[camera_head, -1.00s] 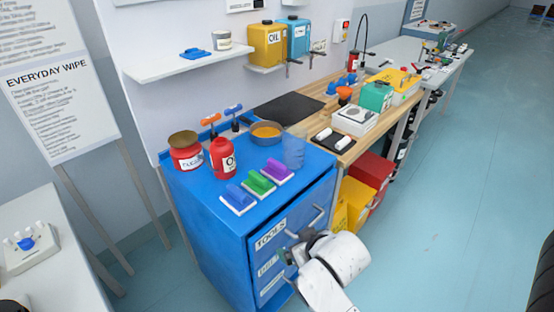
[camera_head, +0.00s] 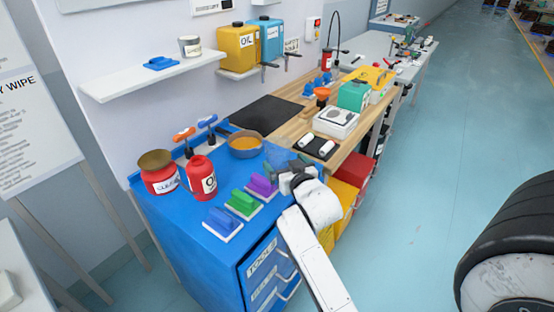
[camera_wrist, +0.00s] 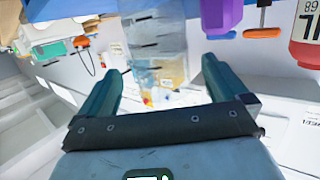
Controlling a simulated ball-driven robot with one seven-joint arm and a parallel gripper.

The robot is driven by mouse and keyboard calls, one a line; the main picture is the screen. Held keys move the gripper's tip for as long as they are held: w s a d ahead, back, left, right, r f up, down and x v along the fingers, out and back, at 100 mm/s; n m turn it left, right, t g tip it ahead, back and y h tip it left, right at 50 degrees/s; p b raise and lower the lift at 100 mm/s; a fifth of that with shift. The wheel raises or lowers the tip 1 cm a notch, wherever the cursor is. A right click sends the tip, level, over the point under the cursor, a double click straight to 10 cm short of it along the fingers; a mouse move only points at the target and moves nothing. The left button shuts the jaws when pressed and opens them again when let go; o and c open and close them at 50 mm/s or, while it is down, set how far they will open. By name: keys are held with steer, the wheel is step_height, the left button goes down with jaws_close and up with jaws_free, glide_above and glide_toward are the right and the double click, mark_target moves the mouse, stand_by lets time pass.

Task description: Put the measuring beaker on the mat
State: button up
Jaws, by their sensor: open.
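The measuring beaker (camera_wrist: 155,42) is clear and see-through. In the wrist view it stands ahead of my gripper (camera_wrist: 162,72), in line with the gap between the two open fingers. No firm hold on it shows. In the head view the beaker (camera_head: 276,156) is faint, at the back right corner of the blue tool cabinet, partly behind my gripper (camera_head: 288,167). The mat (camera_head: 265,117) is a flat black sheet on the wooden bench, beyond the cabinet. Its visible surface is bare.
On the blue cabinet (camera_head: 187,250) are a purple brush (camera_head: 262,184), a green brush (camera_head: 243,202), a blue brush (camera_head: 222,221), red containers and an orange-filled bowl (camera_head: 245,145). A white scale (camera_head: 336,121) stands right of the mat. A shelf (camera_head: 150,77) overhangs behind.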

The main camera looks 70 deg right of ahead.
steer(key=shift+p+x, duration=0.6)
steer(key=shift+x, duration=2.35)
steer(key=shift+f, duration=0.2)
steer(key=c, duration=1)
